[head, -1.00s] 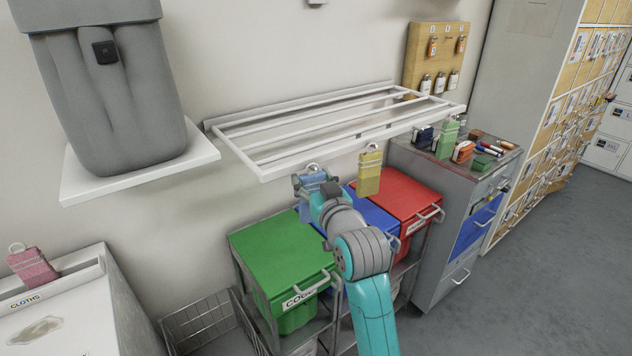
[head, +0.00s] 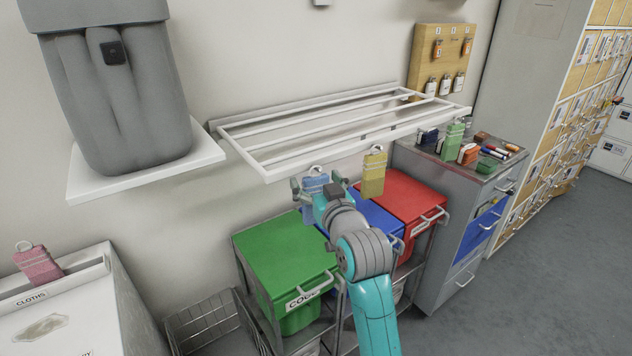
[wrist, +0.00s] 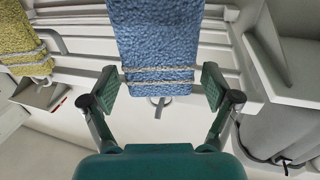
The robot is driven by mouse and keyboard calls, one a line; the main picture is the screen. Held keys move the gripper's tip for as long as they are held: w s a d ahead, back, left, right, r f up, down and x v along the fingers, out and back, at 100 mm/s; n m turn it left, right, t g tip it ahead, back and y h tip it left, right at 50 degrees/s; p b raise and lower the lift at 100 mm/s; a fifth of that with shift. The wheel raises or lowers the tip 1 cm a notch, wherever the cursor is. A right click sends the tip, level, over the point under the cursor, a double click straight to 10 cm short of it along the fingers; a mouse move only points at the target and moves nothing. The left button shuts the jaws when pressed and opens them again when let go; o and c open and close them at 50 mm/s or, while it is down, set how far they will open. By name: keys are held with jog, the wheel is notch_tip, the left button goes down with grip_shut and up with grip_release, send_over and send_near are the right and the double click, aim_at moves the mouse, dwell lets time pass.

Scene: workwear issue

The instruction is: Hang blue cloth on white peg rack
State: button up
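The blue cloth (head: 315,185) hangs at the front edge of the white peg rack (head: 420,128), near its left end. It has pale bands near its loop end. In the wrist view the blue cloth (wrist: 160,40) lies between my gripper's spread fingers, with a gap on each side. A small peg and loop show just beyond the cloth's banded end; how the loop sits on the peg is too small to tell. My gripper (head: 318,187) is open around the cloth; it also shows in the wrist view (wrist: 160,88).
A yellow cloth (head: 373,175) hangs from the rack to the right. Below stand green (head: 280,255), blue (head: 375,222) and red (head: 405,195) bins. A grey container (head: 110,90) on a shelf is at left. A pink cloth (head: 38,264) sits on the cloths box (head: 70,300).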

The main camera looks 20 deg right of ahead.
jog(key=s, duration=1.2)
jog(key=s+f+g+h, duration=0.1)
jog(key=s+f+g, duration=0.1)
jog(key=s+f, duration=2)
jog(key=s, duration=0.9)
jog(key=s+f+g, duration=0.1)
jog(key=s+f, duration=0.2)
jog(key=s, duration=0.9)
jog(key=shift+s+d+m, duration=0.3)
jog(key=shift+d, duration=0.05)
dwell(2.2)
